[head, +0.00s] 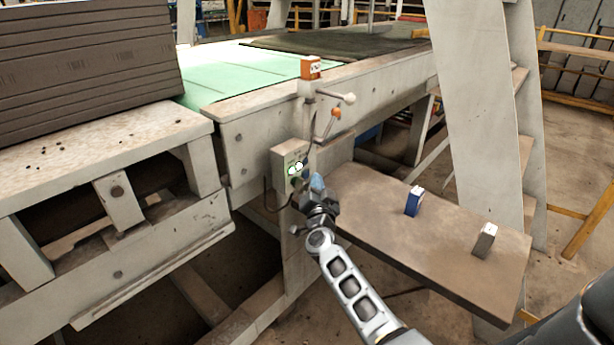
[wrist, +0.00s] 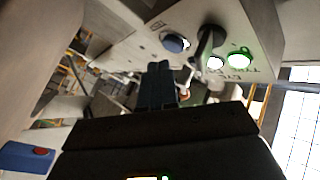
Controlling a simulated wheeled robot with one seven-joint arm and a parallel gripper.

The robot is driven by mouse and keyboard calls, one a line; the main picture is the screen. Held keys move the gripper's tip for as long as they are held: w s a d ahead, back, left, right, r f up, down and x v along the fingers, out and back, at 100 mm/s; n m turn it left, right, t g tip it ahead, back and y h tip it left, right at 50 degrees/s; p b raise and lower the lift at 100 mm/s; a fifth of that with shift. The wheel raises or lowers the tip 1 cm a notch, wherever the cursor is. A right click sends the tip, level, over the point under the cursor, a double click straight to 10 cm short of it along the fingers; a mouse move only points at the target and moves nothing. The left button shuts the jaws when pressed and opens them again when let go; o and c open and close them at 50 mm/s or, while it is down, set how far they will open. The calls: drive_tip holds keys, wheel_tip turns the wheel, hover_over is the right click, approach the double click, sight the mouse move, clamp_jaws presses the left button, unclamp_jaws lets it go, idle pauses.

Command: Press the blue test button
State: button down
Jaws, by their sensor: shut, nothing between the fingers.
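The blue button (wrist: 175,44) is a round cap on the face of a pale control box in the wrist view. A dark knob or lever (wrist: 206,42), a lit white button (wrist: 215,63) and a lit green button (wrist: 240,58) sit beside it. In the head view the control box (head: 284,160) is fixed to the machine's side, and the blue button cannot be clearly made out behind my gripper. My gripper (head: 317,181) is shut and empty, close in front of the box. In the wrist view its fingertips (wrist: 161,68) point just below the blue button; contact cannot be told.
A brown shelf (head: 375,240) to the right holds a blue block (head: 414,200) and a grey block (head: 485,240). Above the box are an orange unit (head: 311,68) and levers with a white knob (head: 349,98) and an orange knob (head: 336,112). A pale post (head: 480,130) stands behind the shelf.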

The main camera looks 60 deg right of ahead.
drive_tip(key=shift+w+r, duration=0.1)
drive_tip(key=shift+w, duration=0.05)
idle(0.7)
drive_tip(key=shift+w+d, duration=0.1)
drive_tip(key=shift+w, duration=0.15)
drive_tip(key=shift+w+d, duration=0.1)
drive_tip(key=shift+w, duration=0.25)
idle(0.6)
idle(0.4)
drive_tip(key=shift+s+a+p, duration=0.2)
drive_tip(key=shift+s+p, duration=0.25)
drive_tip(key=shift+s, duration=0.3)
drive_tip(key=s, duration=0.2)
drive_tip(key=s+a, duration=0.1)
drive_tip(key=s, duration=0.2)
drive_tip(key=shift+p, duration=0.3)
drive_tip(key=shift+a, duration=0.1)
idle(0.6)
